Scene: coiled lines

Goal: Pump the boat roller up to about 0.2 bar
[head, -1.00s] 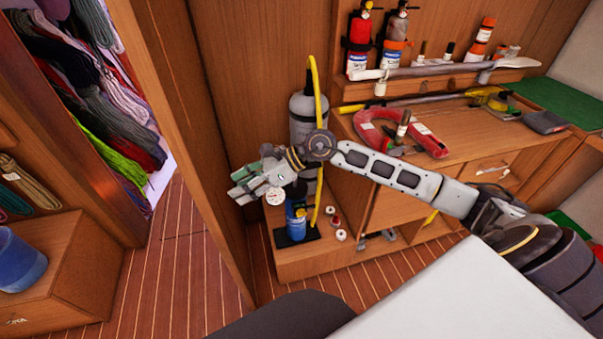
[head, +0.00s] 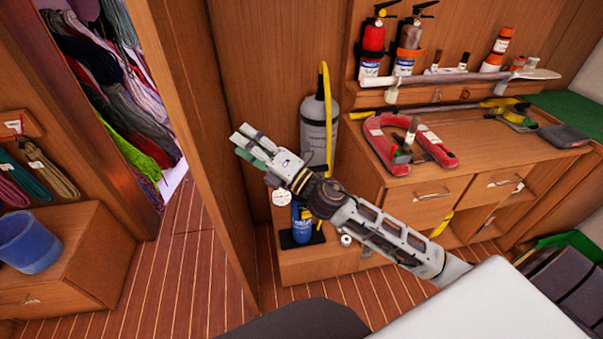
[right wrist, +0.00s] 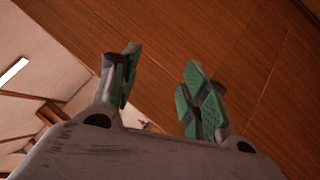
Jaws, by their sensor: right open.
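My right gripper (head: 252,146) is open and empty, raised in front of the wooden panel; its parted green-padded fingers also show in the right wrist view (right wrist: 160,90). A grey upright cylinder (head: 318,125) with a label, perhaps the boat roller, stands to its right. A yellow hose or strip (head: 325,100) runs up and down beside it. Below the gripper stands a blue cylinder (head: 302,224) on a black base, perhaps the pump. A small round white dial (head: 281,198) shows at its upper left; I cannot read it. My right wrist and forearm hide parts between these. My left gripper is out of view.
The workbench (head: 430,185) at the right holds a red horseshoe-shaped thing (head: 385,148). Fire extinguishers (head: 373,40) stand on the shelf above. A wooden post (head: 195,130) and hanging coiled lines are left. A blue bucket (head: 28,241) sits at far left. The floor between is clear.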

